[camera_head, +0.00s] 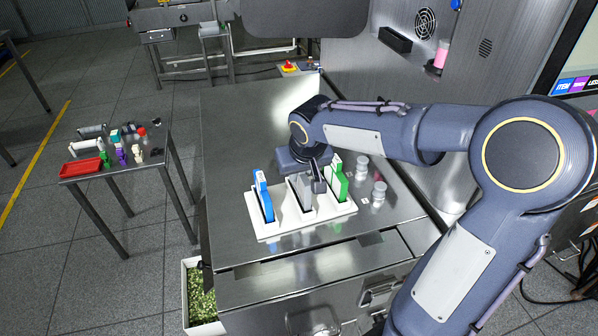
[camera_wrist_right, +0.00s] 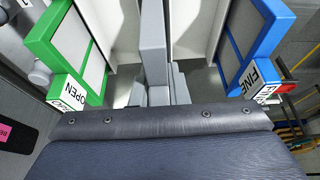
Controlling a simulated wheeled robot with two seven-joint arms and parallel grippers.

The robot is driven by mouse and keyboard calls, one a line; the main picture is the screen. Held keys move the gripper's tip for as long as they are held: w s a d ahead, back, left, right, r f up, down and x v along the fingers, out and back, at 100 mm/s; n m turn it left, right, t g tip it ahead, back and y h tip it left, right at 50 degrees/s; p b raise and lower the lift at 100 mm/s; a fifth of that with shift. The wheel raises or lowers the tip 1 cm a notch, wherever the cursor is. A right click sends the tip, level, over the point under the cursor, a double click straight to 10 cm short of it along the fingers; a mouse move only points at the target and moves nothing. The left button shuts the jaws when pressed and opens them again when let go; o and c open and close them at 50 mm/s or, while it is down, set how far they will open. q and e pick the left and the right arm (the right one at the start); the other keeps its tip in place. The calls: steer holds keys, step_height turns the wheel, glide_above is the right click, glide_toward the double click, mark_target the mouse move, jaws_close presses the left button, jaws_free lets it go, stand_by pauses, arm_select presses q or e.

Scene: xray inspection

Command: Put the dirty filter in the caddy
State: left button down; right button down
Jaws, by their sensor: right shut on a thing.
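The white caddy (camera_head: 285,228) stands on the steel counter. A blue-framed filter (camera_head: 263,197) stands upright in its left slot and a green-framed filter (camera_head: 339,185) in its right slot. My right gripper (camera_head: 318,182) is over the middle of the caddy, shut on a grey filter (camera_head: 301,190). The grey filter is upright at the middle slot; whether it is fully seated I cannot tell. In the right wrist view the green filter (camera_wrist_right: 70,45), marked OPEN, is left of the fingers (camera_wrist_right: 155,70), and the blue filter (camera_wrist_right: 255,45), marked FINE, is right. My left gripper is out of view.
Several small clear jars (camera_head: 378,192) stand right of the caddy. A side table at the left holds a red tray (camera_head: 82,167) and several small items. A bin with green bits (camera_head: 203,295) stands on the floor. The counter (camera_head: 240,125) behind the caddy is mostly clear.

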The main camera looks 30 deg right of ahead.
steer(key=shift+f+b, duration=0.7)
steer(key=shift+f, duration=0.1)
steer(key=c, duration=1.3)
jaws_free()
steer(key=shift+r, duration=0.1)
steer(key=v, duration=0.7)
steer(key=shift+s+r, duration=0.1)
steer(key=shift+r, duration=0.3)
steer(key=s+a+f+y, duration=0.1)
steer(key=s+a+f, duration=0.1)
steer(key=s, duration=0.4)
steer(key=s+a+f+y, duration=0.2)
steer(key=s, duration=0.5)
steer(key=s+a+f+t+y, duration=0.1)
steer(key=s+a+f, duration=0.2)
steer(key=s, duration=0.3)
steer(key=shift+s+y, duration=0.3)
steer(key=shift+s, duration=0.1)
